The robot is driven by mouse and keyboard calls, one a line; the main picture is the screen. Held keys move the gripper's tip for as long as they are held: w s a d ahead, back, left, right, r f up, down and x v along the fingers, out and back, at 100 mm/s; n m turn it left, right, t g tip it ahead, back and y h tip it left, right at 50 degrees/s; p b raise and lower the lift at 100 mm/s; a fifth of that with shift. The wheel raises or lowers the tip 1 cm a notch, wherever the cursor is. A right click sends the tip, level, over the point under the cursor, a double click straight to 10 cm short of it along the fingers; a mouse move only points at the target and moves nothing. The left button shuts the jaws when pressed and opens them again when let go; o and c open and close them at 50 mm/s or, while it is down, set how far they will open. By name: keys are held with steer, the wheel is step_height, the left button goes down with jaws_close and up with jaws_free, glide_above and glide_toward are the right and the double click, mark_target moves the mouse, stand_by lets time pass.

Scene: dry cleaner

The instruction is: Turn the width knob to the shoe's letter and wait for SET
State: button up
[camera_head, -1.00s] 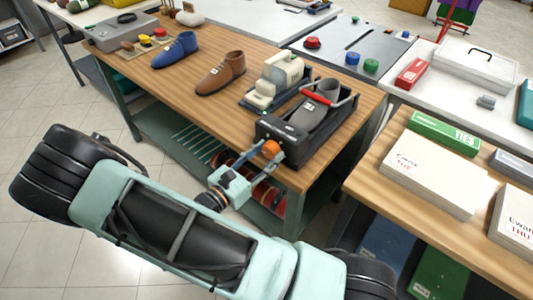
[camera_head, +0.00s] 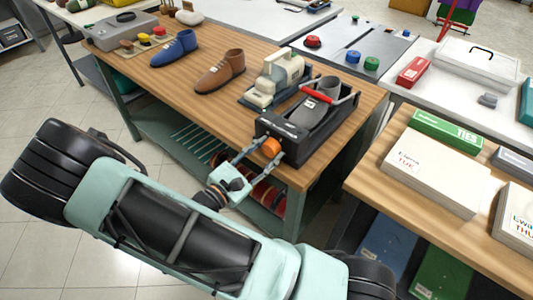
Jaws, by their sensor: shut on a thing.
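The black stretching machine (camera_head: 312,118) stands on the wooden bench near its front right edge, with a grey shoe form and a red-handled bar (camera_head: 330,97) on top. An orange knob (camera_head: 271,147) sits on its front face. My gripper (camera_head: 268,153) reaches up from the lower left, its two fingers on either side of the orange knob and shut on it. A brown shoe (camera_head: 220,74) and a blue shoe (camera_head: 175,49) stand on the bench to the left, each with a small light tag. The letters on the tags and any SET display are too small to read.
The right table holds cream boxes (camera_head: 432,172) and a green TIES box (camera_head: 446,132). Bare bench top (camera_head: 185,90) lies left of the machine.

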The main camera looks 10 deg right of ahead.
steer(key=m+b, duration=0.3)
steer(key=m, duration=0.3)
steer(key=shift+f+m, duration=0.15)
steer(key=shift+m, duration=0.15)
steer(key=m+b, duration=0.4)
steer(key=m, duration=0.1)
steer(key=shift+f, duration=0.1)
steer(key=m+b, duration=0.6)
steer(key=shift+f+m, duration=0.1)
steer(key=shift+m, duration=0.3)
steer(key=m+b, duration=0.3)
steer(key=b, duration=0.1)
steer(key=shift+r+m+b, duration=0.25)
steer(key=shift+m+b, duration=0.75)
steer(key=shift+b, duration=0.15)
steer(key=shift+r, duration=0.1)
steer(key=o, duration=1.2)
steer(key=shift+c, duration=0.2)
